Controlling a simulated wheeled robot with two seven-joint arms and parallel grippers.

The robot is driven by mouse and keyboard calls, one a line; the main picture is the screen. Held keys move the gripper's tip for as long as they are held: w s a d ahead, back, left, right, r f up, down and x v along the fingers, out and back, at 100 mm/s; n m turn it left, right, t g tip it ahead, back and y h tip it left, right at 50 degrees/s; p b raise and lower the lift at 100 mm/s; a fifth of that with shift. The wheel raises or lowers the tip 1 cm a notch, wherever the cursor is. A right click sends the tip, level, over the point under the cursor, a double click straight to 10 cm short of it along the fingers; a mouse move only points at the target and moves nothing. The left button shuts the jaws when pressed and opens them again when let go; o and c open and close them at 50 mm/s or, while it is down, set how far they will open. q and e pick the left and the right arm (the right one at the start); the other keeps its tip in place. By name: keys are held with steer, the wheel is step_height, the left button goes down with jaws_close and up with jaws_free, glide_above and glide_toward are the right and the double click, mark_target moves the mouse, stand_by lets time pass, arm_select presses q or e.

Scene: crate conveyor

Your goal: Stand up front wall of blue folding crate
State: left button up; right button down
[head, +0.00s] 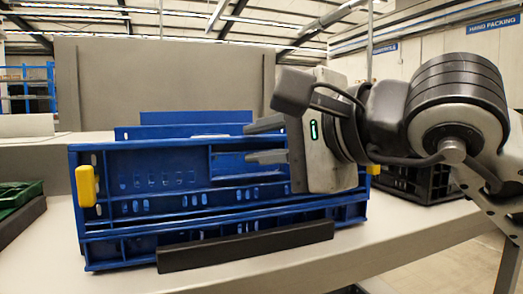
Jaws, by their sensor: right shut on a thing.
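The blue folding crate (130,250) sits on the pale work surface, with its long side facing me. Its front wall (150,182) is a blue panel with slots, raised above the low front rim; I cannot tell its exact tilt. My right gripper (266,141) comes in from the right, its two fingers pointing left. It is shut on the upper edge of the front wall, right of the middle, with one finger above and one below. The gripper body hides the wall's right part. My left gripper is not in view.
A yellow latch (86,186) is at the crate's left end. A black bar (245,246) lies along the crate's front. A green crate (18,196) is at the far left and a black crate (415,182) at right behind my arm. A grey panel (160,85) stands behind.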

steer(key=shift+f, duration=0.65)
steer(key=c, duration=1.3)
jaws_free()
steer(key=shift+r, duration=0.1)
arm_select(q)
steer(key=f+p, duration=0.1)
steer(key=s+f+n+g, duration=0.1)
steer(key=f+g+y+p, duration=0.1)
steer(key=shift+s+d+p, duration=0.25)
steer(key=shift+p, duration=0.1)
arm_select(e)
steer(key=v, duration=1.6)
steer(key=shift+w+r, duration=0.1)
steer(key=shift+r, duration=0.2)
